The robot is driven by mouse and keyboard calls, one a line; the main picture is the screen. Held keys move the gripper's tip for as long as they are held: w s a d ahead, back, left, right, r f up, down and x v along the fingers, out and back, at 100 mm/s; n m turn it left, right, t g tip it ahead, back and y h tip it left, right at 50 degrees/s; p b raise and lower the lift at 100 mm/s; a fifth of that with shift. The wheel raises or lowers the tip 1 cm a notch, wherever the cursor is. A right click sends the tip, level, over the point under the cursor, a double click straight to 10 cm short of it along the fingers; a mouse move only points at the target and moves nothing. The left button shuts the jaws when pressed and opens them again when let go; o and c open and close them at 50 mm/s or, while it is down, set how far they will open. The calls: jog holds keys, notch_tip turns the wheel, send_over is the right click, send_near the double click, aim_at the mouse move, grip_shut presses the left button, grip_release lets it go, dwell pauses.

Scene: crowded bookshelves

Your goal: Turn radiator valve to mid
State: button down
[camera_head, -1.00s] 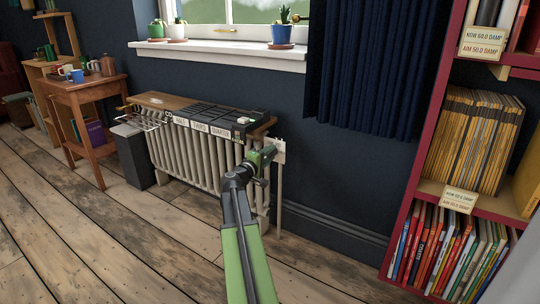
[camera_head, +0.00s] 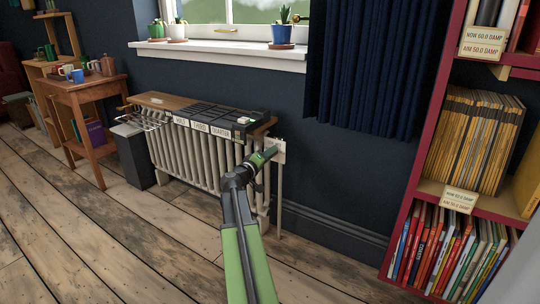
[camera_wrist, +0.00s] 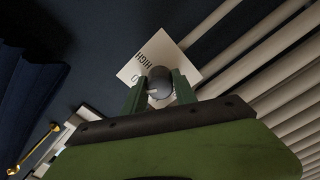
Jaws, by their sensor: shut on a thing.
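The radiator (camera_head: 195,155) is a cream ribbed unit under the window. Its valve is a grey round knob with a light mark, seen in the wrist view (camera_wrist: 159,84) between my fingers. A white plate (camera_wrist: 150,52) lies behind the knob, and the word HIGH is readable on it. The plate also shows at the radiator's right end (camera_head: 279,150). My gripper (camera_wrist: 160,88) is shut on the knob, one green finger on each side. In the head view my gripper (camera_head: 268,155) covers the knob. Part of the plate's lettering is hidden by the fingers.
A dark curtain (camera_head: 365,70) hangs above right. A red bookcase (camera_head: 415,200) stands right. The floor (camera_head: 150,240) in front is clear.

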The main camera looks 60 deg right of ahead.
jog(key=c, duration=1)
grip_release()
jog(key=shift+a, duration=0.1)
jog(key=a, duration=1.7)
jog(key=shift+a, duration=0.15)
